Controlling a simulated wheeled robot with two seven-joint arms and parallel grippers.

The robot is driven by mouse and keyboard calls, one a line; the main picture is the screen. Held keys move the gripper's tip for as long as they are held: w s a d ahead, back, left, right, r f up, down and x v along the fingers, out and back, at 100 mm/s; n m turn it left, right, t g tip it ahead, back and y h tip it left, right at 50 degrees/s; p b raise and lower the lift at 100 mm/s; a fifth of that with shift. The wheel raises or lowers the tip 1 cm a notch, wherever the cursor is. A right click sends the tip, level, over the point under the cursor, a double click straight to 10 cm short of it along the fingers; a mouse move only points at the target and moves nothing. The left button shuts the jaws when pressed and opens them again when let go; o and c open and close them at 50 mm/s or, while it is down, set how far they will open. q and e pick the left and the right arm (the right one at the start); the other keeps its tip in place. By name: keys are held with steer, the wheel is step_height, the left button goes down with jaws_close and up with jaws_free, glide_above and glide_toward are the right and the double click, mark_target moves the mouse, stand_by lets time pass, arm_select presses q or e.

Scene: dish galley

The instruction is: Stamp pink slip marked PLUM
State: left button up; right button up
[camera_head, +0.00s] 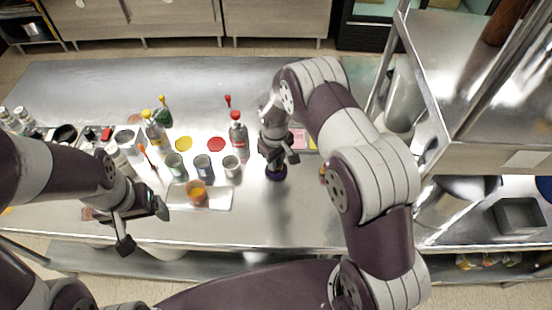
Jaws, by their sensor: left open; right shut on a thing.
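A pink slip (298,138) lies on the steel counter, partly hidden by my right arm; its marking is too small to read. A yellow edge shows beside it. My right gripper (277,158) points down, just left of the pink slip, and is shut on a dark purple thing, likely the stamp (276,173). I cannot tell whether this thing touches the counter. My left gripper (145,229) is open and empty over the front left of the counter.
A tray (222,200) with an orange cup (196,191) stands left of the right gripper. Several cups, bottles and red and yellow round patches lie behind it. A steel shelf (470,150) stands on the right. The counter's front middle (300,225) is clear.

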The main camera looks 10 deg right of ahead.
steer(key=shift+s+f+b, duration=0.1)
steer(key=shift+f+b, duration=0.35)
steer(key=shift+f, duration=0.15)
stand_by(1.3)
steer(key=shift+r, duration=0.1)
step_height(320, 180, up, 7)
steer(key=p, duration=0.5)
steer(key=shift+d, duration=0.1)
